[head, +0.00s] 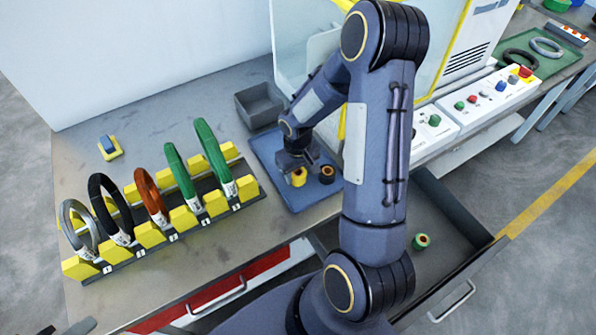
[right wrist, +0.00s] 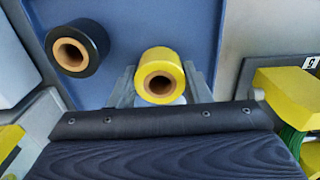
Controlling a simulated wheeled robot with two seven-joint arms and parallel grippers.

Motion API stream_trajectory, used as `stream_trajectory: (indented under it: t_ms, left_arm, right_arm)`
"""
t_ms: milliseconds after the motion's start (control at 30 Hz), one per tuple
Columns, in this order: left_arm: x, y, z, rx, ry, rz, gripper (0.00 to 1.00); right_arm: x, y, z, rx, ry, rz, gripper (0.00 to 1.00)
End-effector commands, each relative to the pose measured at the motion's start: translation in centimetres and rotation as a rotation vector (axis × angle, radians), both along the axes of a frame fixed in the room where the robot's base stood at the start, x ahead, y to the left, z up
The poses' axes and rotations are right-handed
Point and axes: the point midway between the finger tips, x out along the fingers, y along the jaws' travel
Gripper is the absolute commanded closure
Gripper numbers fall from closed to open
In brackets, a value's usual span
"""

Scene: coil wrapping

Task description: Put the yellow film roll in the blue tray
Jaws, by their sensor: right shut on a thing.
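The yellow film roll (head: 298,177) is at my right gripper (head: 292,163), over the blue tray (head: 268,152). In the right wrist view the yellow film roll (right wrist: 159,76) sits between the two fingers of my right gripper (right wrist: 160,88), which is shut on it. The blue tray (right wrist: 150,20) fills the background there. Whether the roll touches the tray floor I cannot tell. A black film roll (head: 327,174) stands in the tray beside the yellow one; it also shows in the right wrist view (right wrist: 77,48). My left gripper is not in view.
A rack (head: 150,232) with several coloured coils stands left of the tray. A grey bin (head: 259,105) is behind the tray. An open drawer (head: 450,215) at the right holds a green film roll (head: 421,242). A control panel (head: 480,100) is at the right.

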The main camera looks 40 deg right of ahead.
Motion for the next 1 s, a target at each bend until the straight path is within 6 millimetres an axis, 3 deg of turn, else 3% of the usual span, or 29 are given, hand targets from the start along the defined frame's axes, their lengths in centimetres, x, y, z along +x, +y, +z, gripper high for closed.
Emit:
stream_trajectory:
  t_ms: [233, 267, 433, 800, 1000]
  left_arm:
    - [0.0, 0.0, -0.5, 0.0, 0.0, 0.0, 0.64]
    - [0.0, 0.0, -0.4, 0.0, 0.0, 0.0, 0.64]
    - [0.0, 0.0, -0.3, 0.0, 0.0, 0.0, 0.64]
    - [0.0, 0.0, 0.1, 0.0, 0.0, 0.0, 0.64]
    - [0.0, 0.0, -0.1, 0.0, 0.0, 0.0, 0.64]
  right_arm:
    - [0.0, 0.0, -0.4, 0.0, 0.0, 0.0, 0.79]
    - [0.0, 0.0, -0.4, 0.0, 0.0, 0.0, 0.55]
    - [0.0, 0.0, -0.3, 0.0, 0.0, 0.0, 0.35]
    - [0.0, 0.0, 0.4, 0.0, -0.002, 0.0, 0.35]
    - [0.1, -0.1, 4.0, -0.002, -0.007, -0.001, 0.35]
